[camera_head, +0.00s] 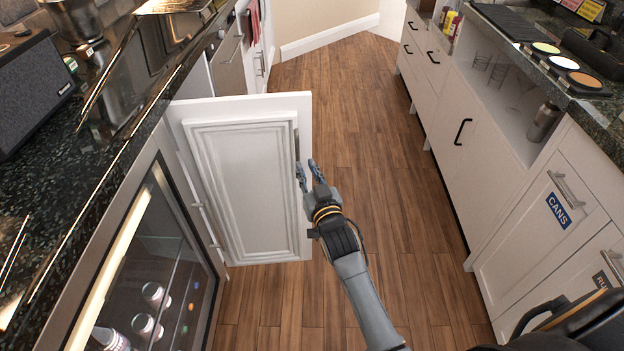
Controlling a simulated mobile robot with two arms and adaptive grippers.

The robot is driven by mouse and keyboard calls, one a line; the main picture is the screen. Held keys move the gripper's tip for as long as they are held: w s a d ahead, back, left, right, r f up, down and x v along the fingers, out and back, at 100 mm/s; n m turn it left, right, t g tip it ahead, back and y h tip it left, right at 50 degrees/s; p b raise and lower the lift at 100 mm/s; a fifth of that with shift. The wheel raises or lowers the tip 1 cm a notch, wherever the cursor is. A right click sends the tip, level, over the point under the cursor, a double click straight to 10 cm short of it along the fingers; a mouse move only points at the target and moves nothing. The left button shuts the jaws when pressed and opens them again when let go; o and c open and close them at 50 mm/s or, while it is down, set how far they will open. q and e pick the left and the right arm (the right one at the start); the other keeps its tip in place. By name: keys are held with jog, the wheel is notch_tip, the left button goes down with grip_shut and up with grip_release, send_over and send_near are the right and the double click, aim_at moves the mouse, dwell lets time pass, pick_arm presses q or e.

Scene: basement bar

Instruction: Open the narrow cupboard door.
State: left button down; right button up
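The narrow cupboard door (245,185) is a white panelled door on the left, below the dark counter. It stands open, swung out into the aisle, with its panelled face towards me. A slim metal handle (297,146) shows near its free right edge. My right gripper (309,172) is at that edge, just below the visible part of the handle. Its two fingers are apart, one close against the door edge and one to the right. Whether it touches the door I cannot tell. My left gripper is not in view. The cupboard's inside is hidden behind the door.
A glass-fronted drinks fridge (150,275) stands left, nearer than the door. A dark speckled counter (110,130) runs above. White cabinets (480,165) with handles line the right side. The wooden floor (375,150) between is clear.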

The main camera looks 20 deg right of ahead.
jog(key=shift+s+a, duration=0.1)
jog(key=shift+s, duration=1.9)
